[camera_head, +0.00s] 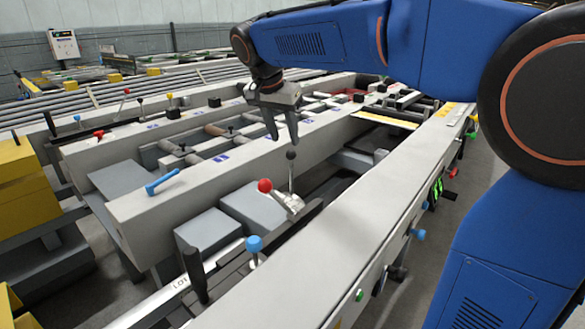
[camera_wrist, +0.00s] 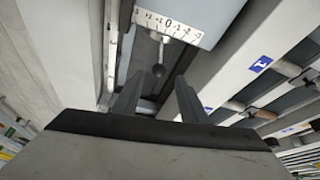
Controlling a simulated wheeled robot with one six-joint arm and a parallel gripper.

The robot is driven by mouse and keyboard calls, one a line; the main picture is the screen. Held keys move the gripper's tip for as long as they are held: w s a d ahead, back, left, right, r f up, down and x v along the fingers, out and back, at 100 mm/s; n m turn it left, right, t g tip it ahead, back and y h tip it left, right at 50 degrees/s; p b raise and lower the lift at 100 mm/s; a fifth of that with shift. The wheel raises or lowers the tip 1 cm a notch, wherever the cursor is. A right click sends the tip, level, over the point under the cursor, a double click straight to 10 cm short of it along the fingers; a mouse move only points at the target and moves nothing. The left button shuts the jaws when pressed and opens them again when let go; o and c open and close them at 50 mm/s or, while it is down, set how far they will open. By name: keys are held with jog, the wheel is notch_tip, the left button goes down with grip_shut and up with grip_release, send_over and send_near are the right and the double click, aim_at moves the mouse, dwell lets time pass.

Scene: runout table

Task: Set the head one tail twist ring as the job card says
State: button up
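My gripper (camera_head: 284,135) points down over the machine beds, its two fingers apart and nothing between them. In the wrist view its fingertips (camera_wrist: 158,84) also stand apart. A dark ball knob (camera_wrist: 158,71) on a thin stem lies just beyond and between the tips in that view. In the head view the dark ball (camera_head: 291,155) sits on an upright rod just below the fingers, apparently apart from them. A pale scale plate (camera_wrist: 178,24) with numbers either side of 0 is above the knob in the wrist view. I cannot make out the ring itself or a readable job card.
A red-ball lever (camera_head: 265,186), a blue-knob lever (camera_head: 254,244) and a black handle (camera_head: 195,274) stand nearby. A long grey rail (camera_head: 340,235) runs along the right. A blue handle (camera_head: 162,182) is on the left beam. A white panel (camera_head: 63,44) hangs on the wall.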

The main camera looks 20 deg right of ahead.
aim_at(292, 164)
jog(key=x, duration=1.4)
jog(key=shift+f, duration=0.25)
